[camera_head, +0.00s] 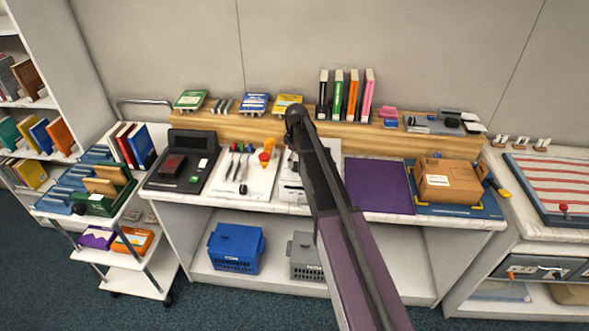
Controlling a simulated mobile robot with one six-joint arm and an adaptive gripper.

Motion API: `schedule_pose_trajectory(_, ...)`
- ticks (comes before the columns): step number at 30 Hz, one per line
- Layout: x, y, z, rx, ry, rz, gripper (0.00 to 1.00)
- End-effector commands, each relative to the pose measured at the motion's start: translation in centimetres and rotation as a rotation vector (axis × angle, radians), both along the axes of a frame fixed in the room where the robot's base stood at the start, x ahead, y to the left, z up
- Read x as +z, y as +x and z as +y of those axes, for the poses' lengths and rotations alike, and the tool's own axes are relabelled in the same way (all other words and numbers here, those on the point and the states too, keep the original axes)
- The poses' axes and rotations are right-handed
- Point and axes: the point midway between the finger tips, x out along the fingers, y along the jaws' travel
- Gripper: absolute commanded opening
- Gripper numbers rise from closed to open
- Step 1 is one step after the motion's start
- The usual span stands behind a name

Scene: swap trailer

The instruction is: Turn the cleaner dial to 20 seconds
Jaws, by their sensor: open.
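A dark and mauve link of my arm (350,235) rises from the bottom edge to a black rounded joint (297,116) above the counter. My gripper does not show. I cannot make out the cleaner dial or its setting. A white unit (292,188) with small dark marks stands on the counter, partly hidden behind my arm; I cannot tell if it is the cleaner. A black device (178,178) with an upright screen and a dark red item on it stands at the counter's left end.
Between them, a white mat (259,189) holds small tools and coloured pieces. Right of my arm are a purple mat (380,187) and a cardboard box (449,182) on a blue tray. Upright books (353,97) stand on the wooden ledge. A loaded cart (117,256) is at left.

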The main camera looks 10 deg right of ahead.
Motion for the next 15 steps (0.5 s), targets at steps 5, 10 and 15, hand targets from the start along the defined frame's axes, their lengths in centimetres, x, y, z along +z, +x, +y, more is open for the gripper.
schedule_pose_trajectory(5, -1.5, 0.0, 0.0, 0.000, 0.000, 0.000, 0.94)
schedule_pose_trajectory(10, -2.0, 0.0, 0.0, 0.000, 0.000, 0.000, 0.94)
schedule_pose_trajectory(15, -2.2, 0.0, 0.0, -0.001, 0.000, 0.000, 0.94)
